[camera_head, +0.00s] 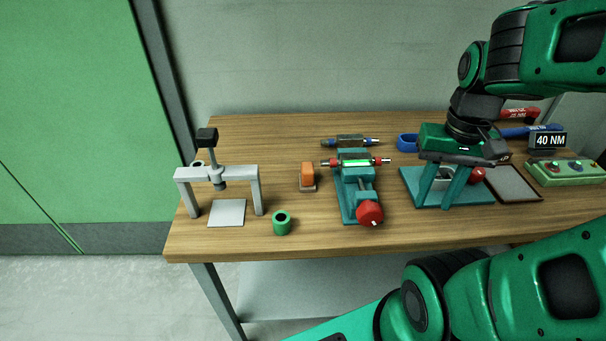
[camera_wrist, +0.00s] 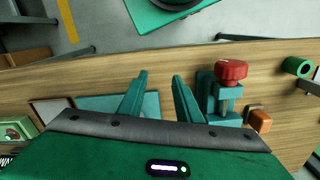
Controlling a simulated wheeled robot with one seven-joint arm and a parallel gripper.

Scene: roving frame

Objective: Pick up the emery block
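The block that looks like the emery block is a small orange block (camera_head: 307,174) on a grey base, upright on the wooden table left of the teal vise. It also shows in the wrist view at the right, as an orange block (camera_wrist: 260,121). My gripper (camera_head: 442,203) is well to the right of it, pointing down over a teal plate. In the wrist view the two teal fingers of my gripper (camera_wrist: 160,75) are apart with nothing held between them.
The teal vise (camera_head: 347,207) with a red knob holds a glowing green tube and stands between my gripper and the block. A grey press frame (camera_head: 182,193) and a green ring (camera_head: 282,223) stand left. A dark-rimmed tray (camera_head: 514,184) and a green control box (camera_head: 565,172) are right.

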